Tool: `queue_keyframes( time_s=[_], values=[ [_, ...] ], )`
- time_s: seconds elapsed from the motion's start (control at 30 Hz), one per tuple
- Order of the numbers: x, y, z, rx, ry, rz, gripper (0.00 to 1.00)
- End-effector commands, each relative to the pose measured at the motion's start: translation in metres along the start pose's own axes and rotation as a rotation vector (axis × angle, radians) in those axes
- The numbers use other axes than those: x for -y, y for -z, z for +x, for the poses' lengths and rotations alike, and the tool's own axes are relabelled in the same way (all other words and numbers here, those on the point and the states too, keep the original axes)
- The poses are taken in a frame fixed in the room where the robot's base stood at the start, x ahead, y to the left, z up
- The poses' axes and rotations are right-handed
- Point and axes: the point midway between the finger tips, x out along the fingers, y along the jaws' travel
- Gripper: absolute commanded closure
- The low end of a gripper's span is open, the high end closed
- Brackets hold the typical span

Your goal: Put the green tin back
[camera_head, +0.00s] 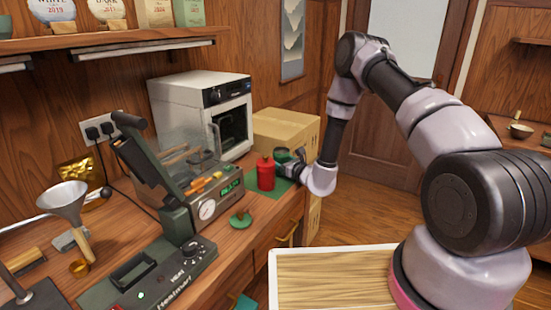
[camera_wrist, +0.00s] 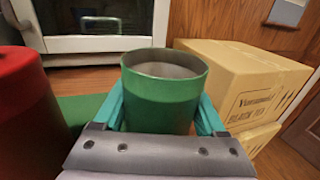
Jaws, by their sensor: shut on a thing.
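The green tin (camera_wrist: 160,103) is held between the teal fingers of my gripper (camera_wrist: 163,110). It is upright with its top open, and its inside looks grey. In the head view my gripper (camera_head: 291,160) is at the far right end of the counter, just right of the red tin (camera_head: 265,174). The green tin is mostly hidden there. The red tin also shows close on the left in the wrist view (camera_wrist: 30,115). A green mat (camera_head: 283,187) lies under the red tin. I cannot tell whether the green tin touches the mat.
A cardboard box (camera_head: 287,128) stands close behind my gripper. A white oven (camera_head: 205,105) is behind to the left. A green lid-like disc with a knob (camera_head: 240,220) lies on the counter in front. A scale with a gauge (camera_head: 205,200) and a sealer (camera_head: 150,265) crowd the left.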

Motion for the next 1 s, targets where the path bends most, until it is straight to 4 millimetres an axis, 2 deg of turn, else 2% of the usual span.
queue_keyframes(
  time_s=[0.07,0.1,0.17,0.47,0.53,1.0],
  values=[
    [0.0,0.002,0.0,0.0,0.0,0.0,0.86],
    [0.0,0.002,0.0,0.0,0.0,0.0,0.19],
    [0.0,0.002,0.0,0.0,0.0,0.0,0.0],
    [0.0,-0.002,0.0,0.001,0.0,0.0,0.0],
    [0.001,0.0,-0.008,-0.002,0.001,0.001,0.0],
    [0.001,0.0,-0.1,-0.003,0.003,0.002,0.0]
  ],
)
